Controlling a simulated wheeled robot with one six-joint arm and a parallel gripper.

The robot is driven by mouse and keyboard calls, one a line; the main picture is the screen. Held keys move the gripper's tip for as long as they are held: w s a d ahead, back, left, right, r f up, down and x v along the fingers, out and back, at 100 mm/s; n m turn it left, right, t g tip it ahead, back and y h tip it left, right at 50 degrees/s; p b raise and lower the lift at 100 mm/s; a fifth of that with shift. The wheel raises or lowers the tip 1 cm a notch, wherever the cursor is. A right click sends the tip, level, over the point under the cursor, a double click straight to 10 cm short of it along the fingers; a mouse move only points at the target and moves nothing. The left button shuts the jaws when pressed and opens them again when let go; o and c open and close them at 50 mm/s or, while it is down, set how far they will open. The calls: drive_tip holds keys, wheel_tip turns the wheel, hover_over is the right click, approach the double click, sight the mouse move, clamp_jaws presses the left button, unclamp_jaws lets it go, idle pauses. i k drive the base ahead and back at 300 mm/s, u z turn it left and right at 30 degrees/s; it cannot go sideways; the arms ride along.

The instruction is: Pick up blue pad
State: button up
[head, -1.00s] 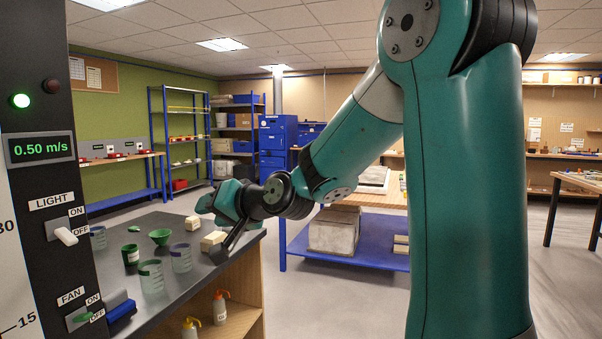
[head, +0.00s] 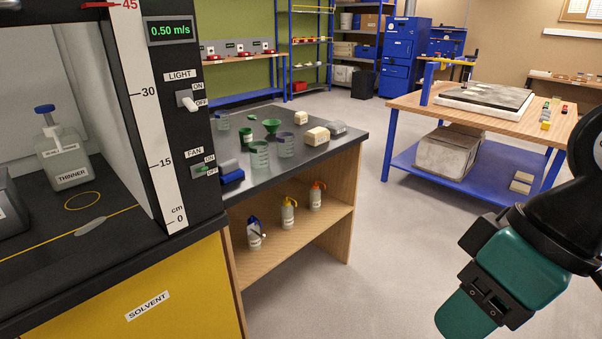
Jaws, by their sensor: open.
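A small blue block (head: 231,174), which looks like the blue pad, lies on the dark bench top (head: 322,151) at its left end, close beside the fume hood's control post. It seems to be a darker blue base with a lighter blue, raised part at the back. Nothing touches it from above. Only the wrist part of my arm shows at the lower right, over the floor and well away from the blue block. The jaws of my gripper are outside the picture.
Clear beakers (head: 260,154), a green funnel (head: 272,126) and cream blocks (head: 318,136) stand on the bench. Wash bottles (head: 288,214) stand on the shelf below. The fume hood post (head: 188,130) rises at the left. Open floor (head: 385,265) lies between bench and arm.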

sight(230, 171)
drive_tip(key=z, duration=0.35)
drive_tip(key=i, duration=1.35)
drive_tip(key=u, duration=1.15)
drive_tip(key=i, duration=0.85)
drive_tip(key=u, duration=0.8)
